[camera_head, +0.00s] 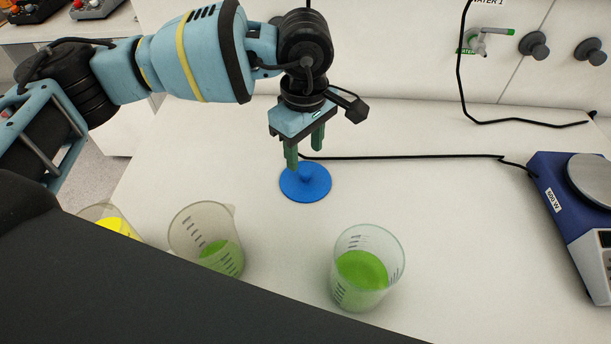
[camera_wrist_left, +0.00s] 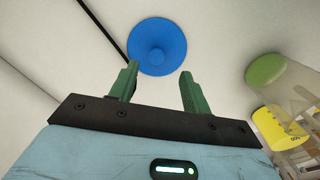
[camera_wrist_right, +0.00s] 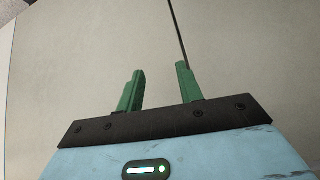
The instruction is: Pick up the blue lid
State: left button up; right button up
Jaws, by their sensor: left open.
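The blue lid (camera_head: 306,184) is a round disc with a raised centre, lying on the white bench. My left gripper (camera_head: 304,152) is open above the lid's far side, fingers pointing down. In the left wrist view the lid (camera_wrist_left: 156,47) shows just past and between the two green fingertips of my left gripper (camera_wrist_left: 158,76), with nothing between the fingers. My right gripper (camera_wrist_right: 158,77) shows only in the right wrist view. Its two green fingers are apart and empty, over a plain pale surface.
Beakers with green liquid stand nearer, one at left (camera_head: 207,235) and one at centre (camera_head: 367,269). A beaker with yellow (camera_head: 110,222) is at far left. A black cable (camera_head: 420,157) crosses the bench behind the lid.

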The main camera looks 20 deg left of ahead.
aim_at(305, 170)
pick_arm(q)
jog(key=shift+w+f, duration=0.1)
jog(key=shift+f, duration=0.9)
jog(key=shift+w+f+p, duration=0.15)
jog(key=shift+f+p, duration=0.2)
jog(key=shift+f, duration=1.85)
grip_shut()
notch_tip(305, 170, up, 10)
jog(key=shift+b, duration=0.3)
pick_arm(e)
jog(key=shift+w+r, duration=0.2)
jog(key=shift+w, duration=0.2)
